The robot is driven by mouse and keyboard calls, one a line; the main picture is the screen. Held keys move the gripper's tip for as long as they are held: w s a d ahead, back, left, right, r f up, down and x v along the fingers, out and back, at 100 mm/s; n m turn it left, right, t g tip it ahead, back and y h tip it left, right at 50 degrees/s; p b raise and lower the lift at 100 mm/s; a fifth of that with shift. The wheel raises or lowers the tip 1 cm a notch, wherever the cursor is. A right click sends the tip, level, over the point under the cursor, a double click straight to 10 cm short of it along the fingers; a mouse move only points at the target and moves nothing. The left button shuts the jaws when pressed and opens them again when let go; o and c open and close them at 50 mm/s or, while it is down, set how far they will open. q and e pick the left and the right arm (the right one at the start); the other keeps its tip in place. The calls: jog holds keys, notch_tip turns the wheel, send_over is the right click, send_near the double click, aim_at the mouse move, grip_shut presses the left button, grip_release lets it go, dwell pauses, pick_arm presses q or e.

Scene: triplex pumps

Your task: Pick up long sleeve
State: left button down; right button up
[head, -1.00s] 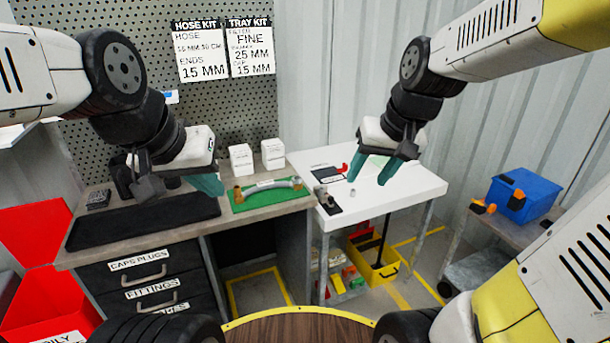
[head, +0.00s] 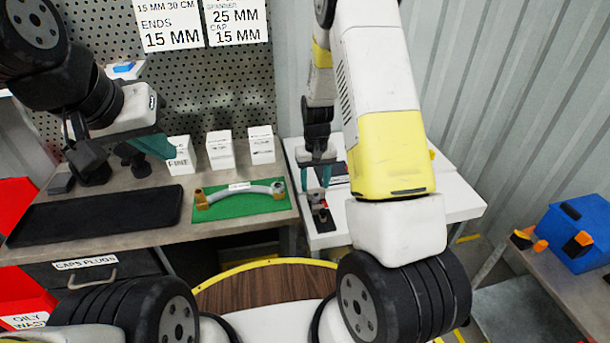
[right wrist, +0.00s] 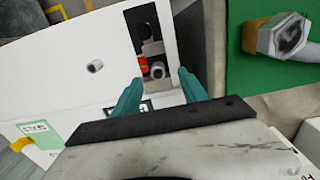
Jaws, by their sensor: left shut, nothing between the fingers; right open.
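My right gripper (head: 318,188) is open and points down over the white table (head: 460,205), above a black plate (head: 322,217). In the right wrist view its teal fingers (right wrist: 160,77) stand on either side of a small grey sleeve-like ring (right wrist: 157,70) at the near end of the black plate (right wrist: 150,40), without visible contact. A red piece (right wrist: 142,65) lies beside that ring. Another small grey ring (right wrist: 95,66) stands apart on the white table. I cannot tell which ring is the long sleeve. My left gripper (head: 170,154) is shut and empty over the workbench.
A green mat (head: 212,212) holds a hose with end fittings (head: 240,190). White boxes (head: 220,150) and a black mat (head: 100,215) are on the workbench. A blue bin (head: 580,235) stands at right. My right arm hides much of the white table in the head view.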

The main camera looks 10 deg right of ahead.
aim_at(316, 195)
jog(key=f, duration=0.6)
jog(key=shift+w+d+f, duration=0.2)
jog(key=shift+w+f, duration=0.1)
grip_shut()
